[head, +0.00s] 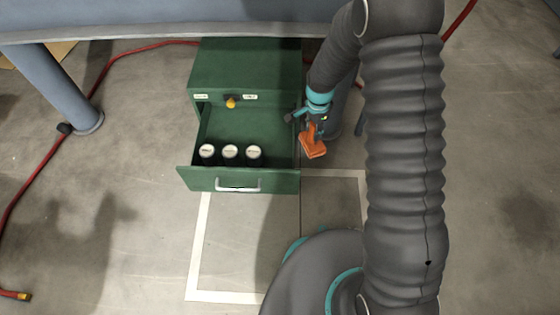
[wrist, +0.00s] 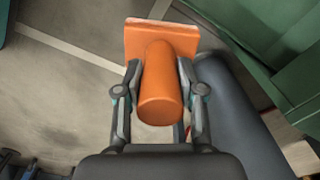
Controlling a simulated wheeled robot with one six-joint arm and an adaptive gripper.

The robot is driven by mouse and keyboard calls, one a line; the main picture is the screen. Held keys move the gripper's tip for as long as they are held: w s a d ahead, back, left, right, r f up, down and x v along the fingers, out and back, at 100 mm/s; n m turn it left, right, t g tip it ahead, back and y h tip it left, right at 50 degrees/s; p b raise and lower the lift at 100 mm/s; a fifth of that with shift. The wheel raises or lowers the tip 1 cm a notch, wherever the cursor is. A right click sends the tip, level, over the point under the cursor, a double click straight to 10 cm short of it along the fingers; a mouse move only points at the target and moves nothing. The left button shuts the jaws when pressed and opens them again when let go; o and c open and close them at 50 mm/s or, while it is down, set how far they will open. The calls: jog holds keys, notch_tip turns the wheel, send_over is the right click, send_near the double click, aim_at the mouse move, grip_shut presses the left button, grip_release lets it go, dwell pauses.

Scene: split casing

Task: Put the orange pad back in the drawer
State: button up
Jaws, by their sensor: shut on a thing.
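The orange pad (head: 313,148) is held by my gripper (head: 308,128), just right of the open drawer in the head view. In the wrist view the orange pad (wrist: 162,42) shows a flat plate with a round handle. The two fingers of my gripper (wrist: 160,95) are shut on the handle's sides. The green drawer (head: 270,180) is pulled out of the green cabinet (head: 245,65). Several parts of its floor are bare; three dark cylinders with pale tops (head: 230,152) stand in a row near its front. Green metal also shows in the wrist view (wrist: 290,70).
A yellow-orange knob (head: 231,103) sits on the cabinet front above the drawer. A grey-blue table (head: 150,20) overhangs the cabinet, with a leg (head: 60,85) at left. A red hose (head: 35,190) lies on the floor. The drawer's back part looks free.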

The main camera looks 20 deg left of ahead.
jog(key=s+a+f+m, duration=0.1)
jog(key=s+a+m, duration=0.25)
jog(key=a, duration=0.75)
notch_tip(320, 180, down, 10)
jog(key=m, duration=0.1)
jog(key=shift+d, duration=0.15)
jog(key=shift+w, duration=0.1)
jog(key=shift+f, duration=0.1)
jog(key=o, duration=1.1)
notch_tip(320, 180, up, 12)
jog(key=p, duration=0.1)
jog(key=shift+r, duration=0.2)
